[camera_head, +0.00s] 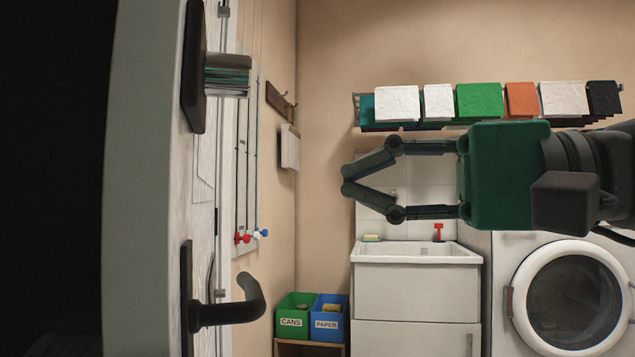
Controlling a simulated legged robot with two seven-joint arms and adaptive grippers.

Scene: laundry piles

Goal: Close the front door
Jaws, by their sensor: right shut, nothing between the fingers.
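The front door (150,150) stands close on the left, seen nearly edge-on, with its pale green-grey edge toward me. It stands open, with a dark space to its left. It has a black lever handle (230,308) low down and a metal knob on a black plate (226,76) higher up. My right gripper (345,180) comes in from the right at mid-height. Its fingertips meet, it is empty, and it points left toward the door, apart from it in the picture. My left gripper is not in view.
Behind are a white sink cabinet (416,290), a washing machine (508,247), and green (297,303) and blue (330,305) recycling bins. A wall rack holds folded cloths (480,101). Pipes with red and blue valves (243,238) run beside the door. The space between door and gripper looks clear.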

